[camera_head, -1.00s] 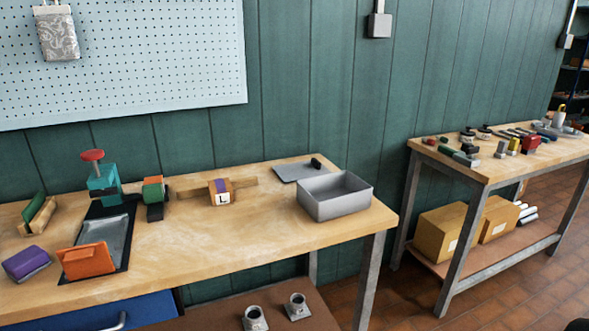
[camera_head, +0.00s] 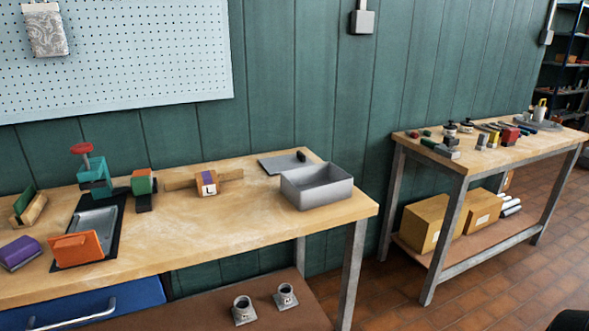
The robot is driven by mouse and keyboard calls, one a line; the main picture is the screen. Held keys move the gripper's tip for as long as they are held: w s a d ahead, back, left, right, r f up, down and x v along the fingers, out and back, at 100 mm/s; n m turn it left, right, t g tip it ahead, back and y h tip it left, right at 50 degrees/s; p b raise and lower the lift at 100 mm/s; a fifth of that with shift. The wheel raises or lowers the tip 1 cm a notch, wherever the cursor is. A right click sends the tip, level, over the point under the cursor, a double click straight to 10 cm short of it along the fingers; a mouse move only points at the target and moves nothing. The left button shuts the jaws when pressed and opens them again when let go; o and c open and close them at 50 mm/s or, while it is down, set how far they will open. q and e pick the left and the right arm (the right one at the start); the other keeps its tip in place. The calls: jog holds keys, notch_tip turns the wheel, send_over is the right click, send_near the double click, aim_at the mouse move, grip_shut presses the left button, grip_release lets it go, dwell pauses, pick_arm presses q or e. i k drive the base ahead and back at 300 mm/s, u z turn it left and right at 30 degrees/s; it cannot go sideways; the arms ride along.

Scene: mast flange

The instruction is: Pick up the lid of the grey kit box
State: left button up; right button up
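The grey kit box (camera_head: 318,192) stands open and looks empty near the right end of the near workbench. Its lid (camera_head: 274,165), a flat grey plate with a small dark handle (camera_head: 301,156), lies on the bench behind and to the left of the box. The box hides part of the lid's front right.
The near workbench (camera_head: 215,234) also holds a wooden block marked L (camera_head: 208,183), a teal press (camera_head: 95,174), an orange block (camera_head: 78,247) and a purple block (camera_head: 19,253). A second bench (camera_head: 500,152) with tools stands right, across a floor gap.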

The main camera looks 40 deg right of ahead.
aim_at(275, 164)
jog(key=k, duration=1)
jog(key=z, duration=1.25)
jog(key=i, duration=1.85)
jog(key=u, duration=0.6)
